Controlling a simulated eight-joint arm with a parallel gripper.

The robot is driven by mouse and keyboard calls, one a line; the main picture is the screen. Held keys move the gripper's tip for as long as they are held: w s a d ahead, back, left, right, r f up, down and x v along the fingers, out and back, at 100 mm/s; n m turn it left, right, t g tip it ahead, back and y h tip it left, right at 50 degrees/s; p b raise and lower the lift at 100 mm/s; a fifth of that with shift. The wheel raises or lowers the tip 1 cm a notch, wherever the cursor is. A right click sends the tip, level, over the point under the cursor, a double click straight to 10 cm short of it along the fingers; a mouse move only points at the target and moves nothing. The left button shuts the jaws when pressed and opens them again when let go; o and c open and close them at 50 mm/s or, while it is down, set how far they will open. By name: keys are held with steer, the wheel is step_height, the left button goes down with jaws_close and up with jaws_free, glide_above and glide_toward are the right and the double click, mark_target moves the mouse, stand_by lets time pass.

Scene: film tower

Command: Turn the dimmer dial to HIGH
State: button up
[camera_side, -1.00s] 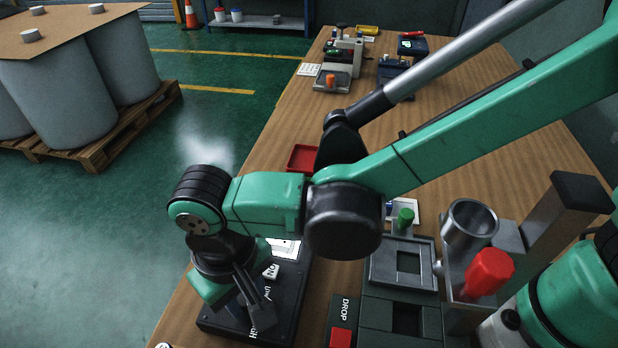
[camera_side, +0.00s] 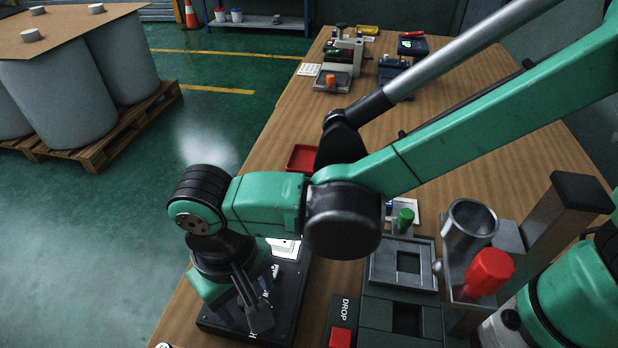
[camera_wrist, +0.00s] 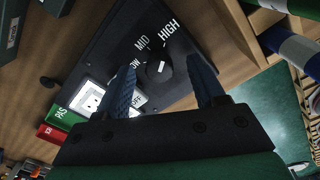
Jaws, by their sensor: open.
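The dimmer dial (camera_wrist: 158,69) is a round black knob with a short white mark, on a dark panel (camera_wrist: 110,58) lettered MID and HIGH, with other labels partly covered. I cannot tell exactly which label the mark points to. My gripper (camera_wrist: 160,64) is open, its two blue-grey fingers on either side of the dial in the wrist view. I cannot tell whether they touch it. In the side view my gripper (camera_side: 255,315) is low over the panel (camera_side: 288,290) at the table's left edge and hides the dial.
A green label block (camera_wrist: 62,115) and a red one (camera_wrist: 50,133) lie beside the panel. In the side view, a grey fixture (camera_side: 400,262), a metal cup (camera_side: 470,218) and a red knob (camera_side: 490,268) stand right of the panel. A red tray (camera_side: 302,157) lies behind.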

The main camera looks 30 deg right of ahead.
steer(key=shift+r, duration=2.8)
steer(key=w+d+r+m+t+y, duration=0.1)
steer(key=w+d+r+t, duration=0.1)
steer(key=d, duration=0.5)
steer(key=w+d+r+t+y, duration=0.1)
steer(key=w+d+r, duration=0.15)
steer(key=d, duration=0.55)
steer(key=s+d+m+t+h, duration=0.1)
steer(key=d+t, duration=0.3)
steer(key=d, duration=0.9)
steer(key=shift+s+f+h, duration=0.25)
steer(key=shift+s+h, duration=0.05)
steer(key=shift+s, duration=0.05)
